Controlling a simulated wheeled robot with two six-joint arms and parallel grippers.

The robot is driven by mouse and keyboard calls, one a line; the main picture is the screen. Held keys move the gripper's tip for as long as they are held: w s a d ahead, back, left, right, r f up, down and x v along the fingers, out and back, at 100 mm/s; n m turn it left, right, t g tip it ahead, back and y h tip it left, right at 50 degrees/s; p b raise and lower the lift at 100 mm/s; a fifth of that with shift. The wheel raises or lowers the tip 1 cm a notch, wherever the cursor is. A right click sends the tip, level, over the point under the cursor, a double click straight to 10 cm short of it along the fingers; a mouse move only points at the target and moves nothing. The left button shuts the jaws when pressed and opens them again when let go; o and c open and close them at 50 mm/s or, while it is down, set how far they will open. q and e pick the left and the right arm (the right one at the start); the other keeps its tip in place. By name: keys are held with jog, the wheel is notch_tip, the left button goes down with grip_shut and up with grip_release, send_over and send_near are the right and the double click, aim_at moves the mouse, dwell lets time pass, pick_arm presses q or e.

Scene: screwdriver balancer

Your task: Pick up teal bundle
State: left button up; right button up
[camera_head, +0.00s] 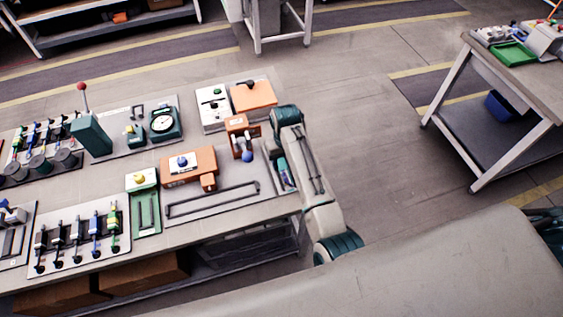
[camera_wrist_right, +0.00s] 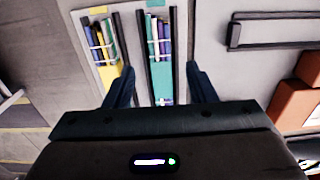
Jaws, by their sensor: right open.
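The teal bundle (camera_wrist_right: 161,35) shows in the right wrist view as a group of thin upright-looking sticks, mostly blue and purple, with pale bands around them. It lies in a narrow slot with dark side rails and a teal floor (camera_wrist_right: 163,92). My right gripper (camera_wrist_right: 163,88) is open and empty, its dark fingers on either side of the slot's lower end in the picture. The bundle appears above and between the fingertips, apart from them. In the head view my right arm covers much of the bench's right end, so the bundle cannot be clearly made out there. My left gripper is not in view.
A yellow slot (camera_wrist_right: 107,75) with a similar bundle (camera_wrist_right: 102,42) lies left of the teal one. A panel with a dark bar handle (camera_wrist_right: 275,30) and orange blocks (camera_wrist_right: 297,103) are on the right. The bench (camera_head: 105,265) carries several fixtures; open floor (camera_head: 370,120) lies beyond.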

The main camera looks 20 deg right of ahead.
aim_at(285, 169)
jog(key=shift+f+p, duration=0.3)
notch_tip(285, 169, down, 3)
jog(key=shift+w+f+p, duration=0.1)
jog(key=shift+w+p, duration=0.05)
jog(key=shift+p, duration=0.6)
jog(key=shift+f, duration=0.65)
jog(key=c, duration=1)
jog(key=shift+r, duration=0.1)
